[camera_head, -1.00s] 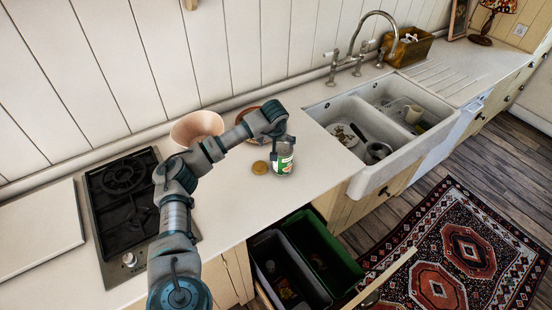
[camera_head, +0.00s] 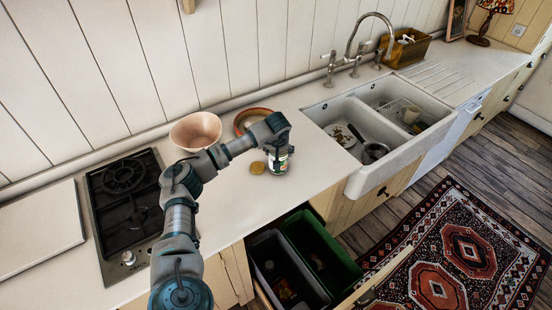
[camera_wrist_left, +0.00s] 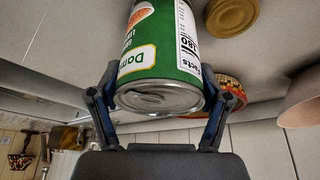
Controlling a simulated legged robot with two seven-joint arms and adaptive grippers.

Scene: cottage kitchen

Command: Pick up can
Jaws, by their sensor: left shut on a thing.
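The can (camera_head: 278,166) has a green and white label and stands upright on the counter beside a round tan lid (camera_head: 257,168). I cannot tell whether its base touches the counter. My left gripper (camera_head: 279,151) comes over it from above and hides its upper part. In the left wrist view, the can (camera_wrist_left: 160,62) sits between the two fingers of the left gripper (camera_wrist_left: 161,88), which are shut on its sides. Its metal end faces the palm. The lid also shows there (camera_wrist_left: 232,14). My right gripper is not in view.
A pink bowl (camera_head: 195,130) and a terracotta-rimmed dish (camera_head: 243,117) stand behind the arm. A gas hob (camera_head: 124,205) is at left and a double sink (camera_head: 345,171) at right. An open drawer with bins (camera_head: 322,262) lies below the counter's front edge.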

